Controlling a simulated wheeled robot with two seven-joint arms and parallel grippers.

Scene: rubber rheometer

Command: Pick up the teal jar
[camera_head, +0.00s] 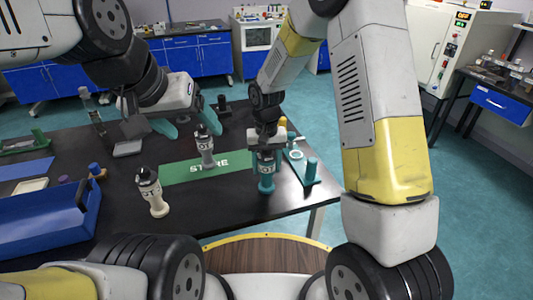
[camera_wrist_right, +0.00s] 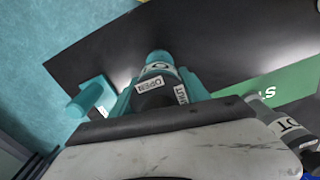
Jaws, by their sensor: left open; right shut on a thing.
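The teal jar (camera_head: 266,184) has a white label band and a black cap. It is upright near the front right of the black table, and I cannot tell whether its base touches the table. My right gripper (camera_head: 267,157) comes down from above and is shut on it. In the right wrist view the teal jar (camera_wrist_right: 156,66) sits between the teal fingers of my right gripper (camera_wrist_right: 160,98), with "OPEN" and "SHUT" tags on its cap. My left gripper (camera_head: 183,127) is open and empty over the back of the table.
A grey jar (camera_head: 207,158) stands on the green mat (camera_head: 180,174), left of the teal jar. A white jar (camera_head: 152,195) stands further left, near a blue bin (camera_head: 45,228). A teal stand with a post (camera_head: 311,170) is close on the right.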

